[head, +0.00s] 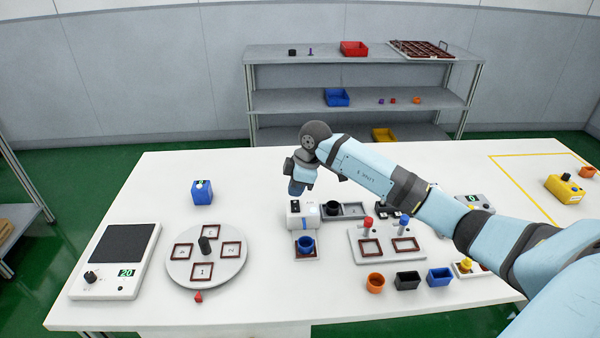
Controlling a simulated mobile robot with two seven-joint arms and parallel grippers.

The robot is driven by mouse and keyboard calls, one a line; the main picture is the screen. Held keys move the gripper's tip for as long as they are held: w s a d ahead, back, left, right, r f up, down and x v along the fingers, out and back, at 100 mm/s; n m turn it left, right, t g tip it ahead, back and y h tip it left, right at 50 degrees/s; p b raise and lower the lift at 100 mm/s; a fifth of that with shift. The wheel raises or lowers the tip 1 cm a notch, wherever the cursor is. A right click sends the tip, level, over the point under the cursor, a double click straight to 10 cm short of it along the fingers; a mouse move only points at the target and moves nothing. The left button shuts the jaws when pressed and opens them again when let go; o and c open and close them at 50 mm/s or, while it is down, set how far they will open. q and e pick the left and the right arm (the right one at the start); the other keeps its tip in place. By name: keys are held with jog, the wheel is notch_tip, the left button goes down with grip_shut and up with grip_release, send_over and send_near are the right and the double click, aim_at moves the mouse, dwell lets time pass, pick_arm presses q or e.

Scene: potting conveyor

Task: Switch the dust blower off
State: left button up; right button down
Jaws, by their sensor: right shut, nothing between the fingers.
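I cannot tell for certain which device is the dust blower. A yellow device (565,188) stands at the far right. No switch position is readable. My left gripper is not in view.
A round turntable (178,270) with numbered frames and a scale (132,285) reading 20 stand left. A plate (358,254) with red- and blue-topped posts stands right of the white device, with several small pots before it.

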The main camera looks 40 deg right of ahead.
aim_at(293, 202)
jog(key=shift+w+f, duration=0.1)
jog(key=shift+f, duration=1.1)
jog(key=shift+w+d+g+p, duration=0.15)
jog(key=shift+g+p, duration=0.15)
jog(key=shift+p, duration=0.5)
jog(key=shift+f, duration=0.3)
jog(key=shift+s+a+r+p, duration=0.25)
jog(key=shift+s+a+p, duration=0.15)
jog(key=shift+s+p, duration=0.3)
